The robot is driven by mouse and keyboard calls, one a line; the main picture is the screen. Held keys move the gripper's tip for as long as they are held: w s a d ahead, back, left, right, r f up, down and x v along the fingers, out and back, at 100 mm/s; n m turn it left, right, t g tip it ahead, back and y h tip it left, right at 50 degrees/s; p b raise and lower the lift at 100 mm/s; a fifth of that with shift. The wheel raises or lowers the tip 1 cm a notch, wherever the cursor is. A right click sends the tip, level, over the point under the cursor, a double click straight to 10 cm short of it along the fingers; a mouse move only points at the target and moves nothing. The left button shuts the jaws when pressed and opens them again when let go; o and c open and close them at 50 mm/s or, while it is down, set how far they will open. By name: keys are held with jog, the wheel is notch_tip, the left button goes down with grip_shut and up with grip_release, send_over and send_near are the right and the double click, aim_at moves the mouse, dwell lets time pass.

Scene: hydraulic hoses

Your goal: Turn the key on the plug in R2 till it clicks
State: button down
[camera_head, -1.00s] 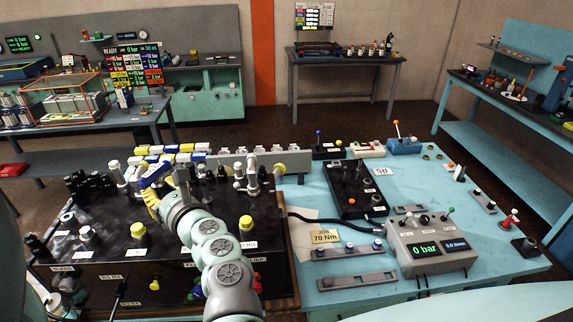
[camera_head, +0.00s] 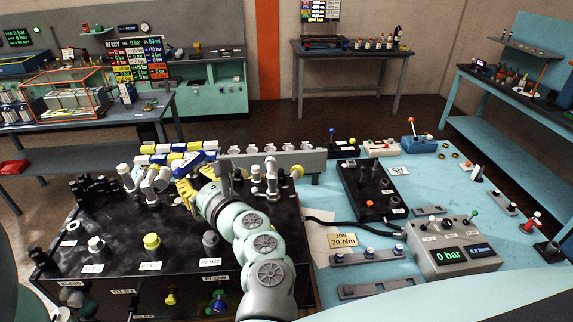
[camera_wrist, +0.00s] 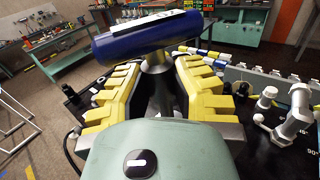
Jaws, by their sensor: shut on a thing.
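My gripper (camera_wrist: 155,92), with yellow stepped fingers, is closed around a grey stem below a dark blue cylindrical handle (camera_wrist: 146,36) with a white label. The handle lies crosswise above the fingers, like the bar of a T-shaped key. In the head view the blue handle (camera_head: 190,164) is over the back part of the black block (camera_head: 118,222). The stem's lower end is hidden by my fingers and wrist, so I cannot tell whether it touches a plug. Several labels line the block's front edge; one beginning with R2 (camera_head: 210,262) is near my forearm.
Grey fittings (camera_head: 267,178) stand right of my gripper, and pale ones (camera_head: 148,182) left of it. A row of yellow, blue and white blocks (camera_head: 175,152) lies behind. A grey box reading 0 bar (camera_head: 455,255) is at right.

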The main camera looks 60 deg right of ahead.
jog(key=shift+s+f, duration=0.1)
jog(key=shift+f, duration=0.05)
notch_tip(320, 180, down, 5)
jog(key=b, duration=0.7)
jog(key=shift+f, duration=0.2)
jog(key=shift+b, duration=0.3)
jog(key=shift+f+b, duration=0.1)
jog(key=shift+b, duration=0.8)
dwell(0.3)
jog(key=shift+b, duration=0.5)
dwell(0.8)
jog(key=shift+f+b, duration=1.5)
jog(key=shift+b, duration=0.6)
jog(key=c, duration=0.9)
grip_release()
